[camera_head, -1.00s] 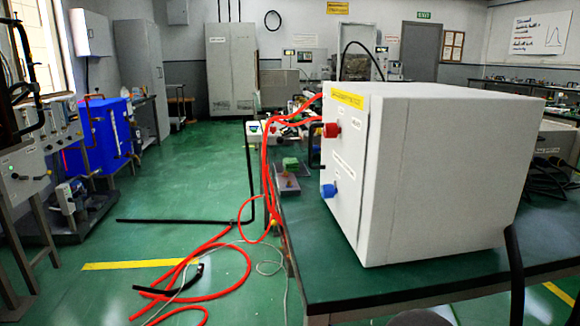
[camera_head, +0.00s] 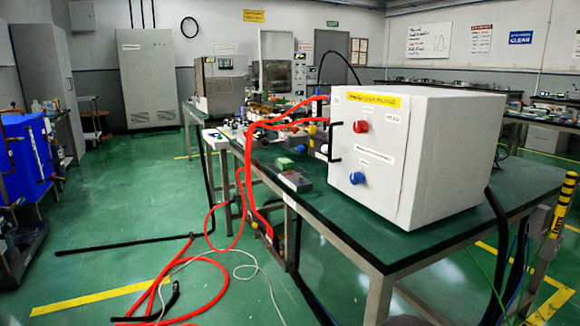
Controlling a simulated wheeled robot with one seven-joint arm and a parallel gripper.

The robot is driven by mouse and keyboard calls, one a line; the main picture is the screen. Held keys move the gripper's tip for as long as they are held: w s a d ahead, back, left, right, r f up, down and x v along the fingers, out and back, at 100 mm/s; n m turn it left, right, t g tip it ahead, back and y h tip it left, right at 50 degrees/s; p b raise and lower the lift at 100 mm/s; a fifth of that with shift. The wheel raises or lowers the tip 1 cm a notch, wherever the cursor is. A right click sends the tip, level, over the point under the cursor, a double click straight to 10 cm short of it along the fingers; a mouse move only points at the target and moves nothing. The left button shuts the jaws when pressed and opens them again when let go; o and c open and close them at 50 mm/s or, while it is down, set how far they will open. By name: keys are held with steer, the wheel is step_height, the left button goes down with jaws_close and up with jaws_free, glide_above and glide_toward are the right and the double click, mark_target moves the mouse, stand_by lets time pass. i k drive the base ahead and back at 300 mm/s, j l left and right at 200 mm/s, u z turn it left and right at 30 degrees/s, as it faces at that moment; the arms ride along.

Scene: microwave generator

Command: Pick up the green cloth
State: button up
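A small green item (camera_head: 285,163) lies at the left edge of the dark green table (camera_head: 400,250), by a grey block (camera_head: 295,181). It may be the green cloth, but it is too small to tell whether it is cloth. It is left of the white box (camera_head: 440,150). My gripper is not in view.
The white box with a red knob (camera_head: 361,126) and a blue knob (camera_head: 356,178) stands on the table. Red hoses (camera_head: 245,170) run from the table down to the floor, where they lie coiled. A yellow post (camera_head: 563,205) stands at the right. Green floor (camera_head: 130,215) is open at the left.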

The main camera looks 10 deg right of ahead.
mark_target(284, 164)
steer(key=i+j+z, duration=0.25)
steer(key=j, duration=0.15)
steer(key=j+z, duration=0.5)
steer(key=j, duration=0.3)
steer(key=i, duration=0.05)
